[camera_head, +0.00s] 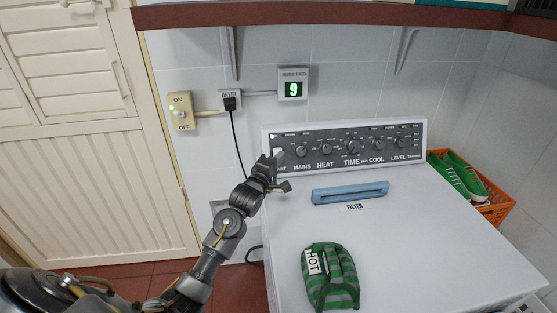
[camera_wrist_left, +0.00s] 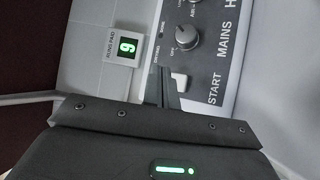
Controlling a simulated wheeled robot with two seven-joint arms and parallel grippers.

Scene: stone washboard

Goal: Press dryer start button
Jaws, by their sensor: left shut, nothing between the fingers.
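The dryer (camera_head: 390,235) has a dark control panel (camera_head: 405,131) with knobs for mains, heat, time, cool and level. In the left wrist view, the pale start button (camera_wrist_left: 180,82) sits above the word START. My left gripper (camera_head: 270,163) is shut and empty at the panel's left end, covering part of the START label in the head view. In the left wrist view its dark fingertips (camera_wrist_left: 169,88) are right beside the button. I cannot tell whether they touch it. My right gripper is not in view.
A blue filter handle (camera_head: 350,192) and a green striped HOT item (camera_head: 331,277) are on the dryer top. An orange basket (camera_head: 497,208) with green shoes stands right. A wall display (camera_head: 293,85) reads 9. An on/off switch (camera_head: 181,112) and dryer plug (camera_head: 230,103) are left.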

